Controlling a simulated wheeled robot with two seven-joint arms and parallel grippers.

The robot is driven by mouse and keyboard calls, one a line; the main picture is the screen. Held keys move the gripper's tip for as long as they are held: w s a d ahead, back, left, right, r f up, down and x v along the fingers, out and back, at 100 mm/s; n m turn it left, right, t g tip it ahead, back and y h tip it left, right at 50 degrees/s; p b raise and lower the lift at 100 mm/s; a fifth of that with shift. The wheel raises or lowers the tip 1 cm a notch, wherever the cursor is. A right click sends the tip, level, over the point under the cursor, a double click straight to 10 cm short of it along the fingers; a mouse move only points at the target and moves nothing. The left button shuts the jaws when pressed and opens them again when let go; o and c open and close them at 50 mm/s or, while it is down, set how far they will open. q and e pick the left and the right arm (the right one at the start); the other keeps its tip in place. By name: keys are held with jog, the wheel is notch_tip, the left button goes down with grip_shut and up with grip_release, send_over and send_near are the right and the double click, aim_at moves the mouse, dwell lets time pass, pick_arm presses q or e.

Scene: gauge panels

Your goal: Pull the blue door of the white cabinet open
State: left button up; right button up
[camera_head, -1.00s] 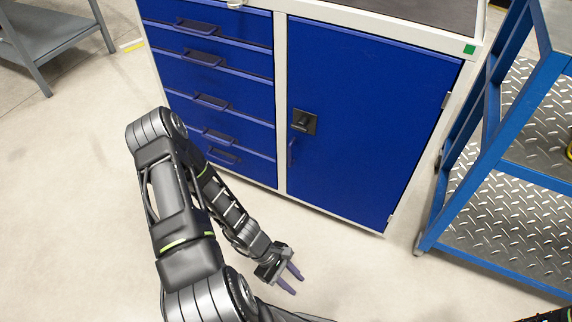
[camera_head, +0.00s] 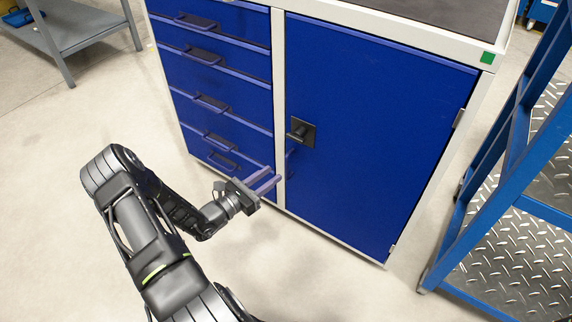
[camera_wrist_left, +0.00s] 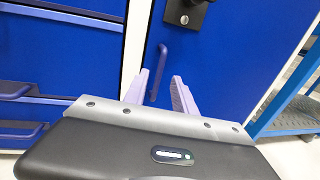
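The white cabinet (camera_head: 279,110) has a blue door (camera_head: 375,130) on its right half, which is shut. A black latch (camera_head: 302,132) sits at the door's left edge, with a blue handle (camera_head: 289,164) below it. The handle also shows in the left wrist view (camera_wrist_left: 158,72), upright on the door. My left gripper (camera_head: 267,183) is open and empty, its lilac fingers pointing at the cabinet low near the handle. In the left wrist view the fingers (camera_wrist_left: 163,92) stand either side of the handle's lower end in the picture; whether they reach it I cannot tell. My right gripper is out of view.
Blue drawers (camera_head: 215,85) fill the cabinet's left half. A blue-framed cart (camera_head: 500,190) with metal tread shelves stands close on the right. A grey table (camera_head: 80,25) is at the back left. The floor in front is clear.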

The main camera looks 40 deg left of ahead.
pick_arm(q)
jog(key=b, duration=0.2)
send_over(286, 179)
jog(key=shift+w+a, duration=0.15)
jog(key=shift+w, duration=0.15)
jog(key=shift+c, duration=0.4)
grip_shut()
dwell(0.9)
